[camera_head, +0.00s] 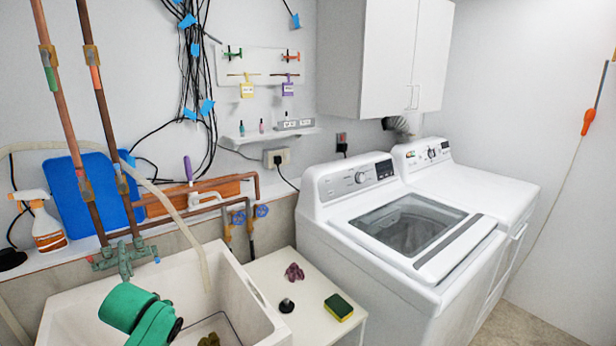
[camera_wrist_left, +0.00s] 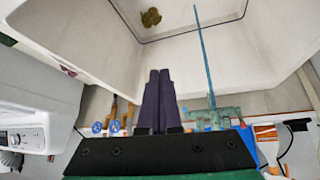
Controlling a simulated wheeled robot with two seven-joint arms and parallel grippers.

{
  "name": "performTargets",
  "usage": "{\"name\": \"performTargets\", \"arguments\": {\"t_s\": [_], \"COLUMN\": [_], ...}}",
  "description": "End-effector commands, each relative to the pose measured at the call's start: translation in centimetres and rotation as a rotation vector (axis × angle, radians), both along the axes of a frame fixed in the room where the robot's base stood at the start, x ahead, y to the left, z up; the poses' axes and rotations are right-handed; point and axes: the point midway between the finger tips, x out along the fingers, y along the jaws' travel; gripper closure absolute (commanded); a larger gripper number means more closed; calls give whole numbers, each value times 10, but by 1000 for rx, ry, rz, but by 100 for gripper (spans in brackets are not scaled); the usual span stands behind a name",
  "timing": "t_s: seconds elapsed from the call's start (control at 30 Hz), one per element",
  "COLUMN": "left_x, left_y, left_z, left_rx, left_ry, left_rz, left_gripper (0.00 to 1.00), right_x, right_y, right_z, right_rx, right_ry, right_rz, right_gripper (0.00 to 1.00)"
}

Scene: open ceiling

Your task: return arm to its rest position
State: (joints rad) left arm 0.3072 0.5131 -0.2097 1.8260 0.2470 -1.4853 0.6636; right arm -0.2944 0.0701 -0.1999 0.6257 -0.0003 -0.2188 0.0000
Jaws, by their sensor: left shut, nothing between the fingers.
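My left gripper (camera_wrist_left: 159,75) shows in the left wrist view with its two dark fingers pressed together and nothing between them. It is beside the white sink (camera_wrist_left: 95,30), whose basin fills the top of that view. In the head view, green links of my arm (camera_head: 140,312) reach over the sink (camera_head: 62,306) at the lower left; the fingers cannot be made out there. My right gripper is in neither view.
A greenish faucet (camera_head: 123,258) and copper pipes stand behind the sink. A brownish object (camera_head: 209,340) lies in the basin. A white side table (camera_head: 272,272) holds a sponge (camera_head: 339,306), a dark stopper (camera_head: 286,305) and a purplish item (camera_head: 294,271). A washer (camera_head: 400,240) stands to the right.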

Motion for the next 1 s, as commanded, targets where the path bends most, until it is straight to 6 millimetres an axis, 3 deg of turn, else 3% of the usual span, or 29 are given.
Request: {"name": "performTargets", "arguments": {"t_s": [0.1,0.3,0.53,0.8,0.83,1.0], "left_x": [-32,-98,-168,-239,-246,-234], "left_y": [-30,-73,-97,-105,-105,-107], "left_z": [-32,-72,-92,-95,-95,-147], "left_rx": [12,25,30,35,35,35], "left_ry": [60,153,229,305,312,332], "left_rz": [-112,-296,-436,-535,-543,-547], "left_gripper": [100,100,100,100,100,100], "right_x": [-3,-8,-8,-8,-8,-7], "right_y": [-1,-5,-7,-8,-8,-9], "right_z": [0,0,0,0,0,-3], "right_rx": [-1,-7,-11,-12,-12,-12], "right_ry": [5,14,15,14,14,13], "right_rz": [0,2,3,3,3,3], "right_gripper": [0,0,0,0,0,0]}}
